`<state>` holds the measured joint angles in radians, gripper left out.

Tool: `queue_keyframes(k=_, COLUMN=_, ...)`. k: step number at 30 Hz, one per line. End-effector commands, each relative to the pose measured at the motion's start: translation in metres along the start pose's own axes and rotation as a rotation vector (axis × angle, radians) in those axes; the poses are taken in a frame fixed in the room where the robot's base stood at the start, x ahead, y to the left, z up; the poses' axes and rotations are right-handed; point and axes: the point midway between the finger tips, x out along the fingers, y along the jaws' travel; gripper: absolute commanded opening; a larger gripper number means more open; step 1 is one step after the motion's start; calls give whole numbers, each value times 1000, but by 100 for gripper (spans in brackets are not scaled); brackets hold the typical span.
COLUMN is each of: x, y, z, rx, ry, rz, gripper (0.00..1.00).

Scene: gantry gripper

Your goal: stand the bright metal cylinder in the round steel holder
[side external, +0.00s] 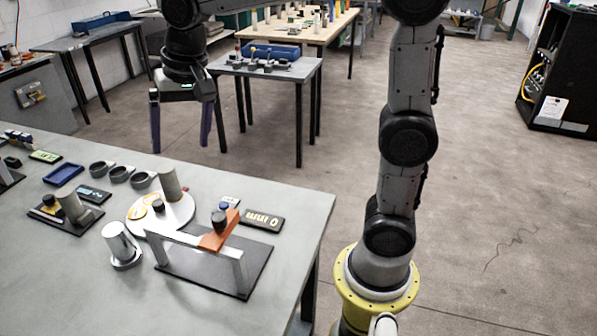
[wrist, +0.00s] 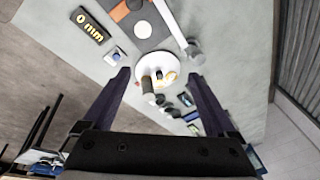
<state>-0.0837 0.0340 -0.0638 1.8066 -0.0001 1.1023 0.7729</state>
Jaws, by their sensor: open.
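The bright metal cylinder (side external: 118,240) stands near the front of the table, leaning no more than the other upright posts do in this view. Its lower end is at the round steel holder (side external: 128,264), whose rim shows around its foot; I cannot tell how deep it sits.
A white disc (side external: 183,218) carrying a grey post (side external: 169,183) stands behind the cylinder. A metal gantry with an orange block (side external: 219,237) stands to its right on a dark plate. Dark cups (side external: 120,174) and a blue tray (side external: 63,174) lie farther back. The table's front left is clear.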

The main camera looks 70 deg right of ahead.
Motion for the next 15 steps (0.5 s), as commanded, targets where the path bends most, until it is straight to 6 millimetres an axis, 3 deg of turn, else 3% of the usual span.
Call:
queue_keyframes(k=3, x=-20, y=39, z=31, rx=-143, ry=46, rz=-31, gripper=92)
queue_keyframes(k=6, x=-26, y=70, z=58, rx=-269, ry=84, rz=-47, gripper=92)
queue_keyframes(k=15, x=-14, y=145, z=129, rx=-594, ry=196, rz=-63, gripper=92)
